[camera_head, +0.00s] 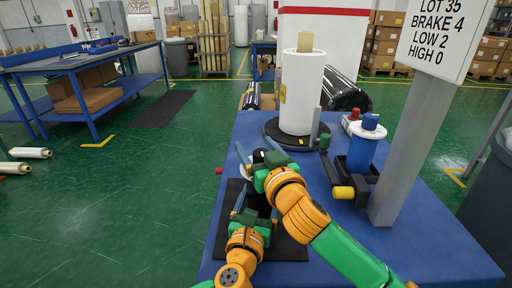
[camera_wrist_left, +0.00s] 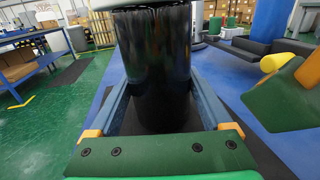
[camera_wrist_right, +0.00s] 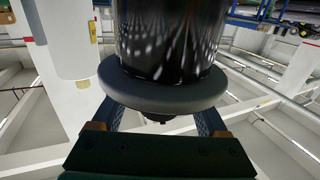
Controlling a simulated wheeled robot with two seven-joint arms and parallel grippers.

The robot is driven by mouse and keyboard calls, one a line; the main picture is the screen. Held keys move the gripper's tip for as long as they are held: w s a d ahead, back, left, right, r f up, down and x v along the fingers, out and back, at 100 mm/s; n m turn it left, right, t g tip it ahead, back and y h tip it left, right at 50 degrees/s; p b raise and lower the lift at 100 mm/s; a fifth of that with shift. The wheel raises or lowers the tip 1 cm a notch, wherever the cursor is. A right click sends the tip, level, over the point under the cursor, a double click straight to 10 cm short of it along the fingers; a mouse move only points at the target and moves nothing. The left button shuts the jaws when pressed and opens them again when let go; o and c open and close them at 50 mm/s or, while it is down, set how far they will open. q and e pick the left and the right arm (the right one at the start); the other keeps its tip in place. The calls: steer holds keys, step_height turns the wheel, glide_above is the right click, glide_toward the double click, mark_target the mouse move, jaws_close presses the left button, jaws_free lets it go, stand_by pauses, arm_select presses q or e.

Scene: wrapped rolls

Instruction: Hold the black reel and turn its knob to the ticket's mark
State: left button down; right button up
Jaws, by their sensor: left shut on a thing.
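The black reel stands upright, its glossy wrap filling the left wrist view (camera_wrist_left: 155,65). My left gripper (camera_head: 246,205) is shut on it low down. In the right wrist view the reel (camera_wrist_right: 170,40) ends in a grey round flange (camera_wrist_right: 160,92), with a small dark nub (camera_wrist_right: 160,118), perhaps the knob, partly hidden. My right gripper (camera_head: 258,153) is open at the reel's top, a finger on either side of that nub; the flange hides its tips. The knob's marks cannot be read. The ticket (camera_head: 440,38) reads LOT 35, BRAKE 4, LOW 2, HIGH 0.
The blue table (camera_head: 440,245) carries a black mat (camera_head: 288,248), a tall white roll (camera_head: 302,95) behind the grippers, and a blue roll (camera_head: 361,152) beside a yellow-ended dark part (camera_head: 344,193). The grey ticket post (camera_head: 410,150) stands at right. The table's right front is clear.

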steer(key=v, duration=1.2)
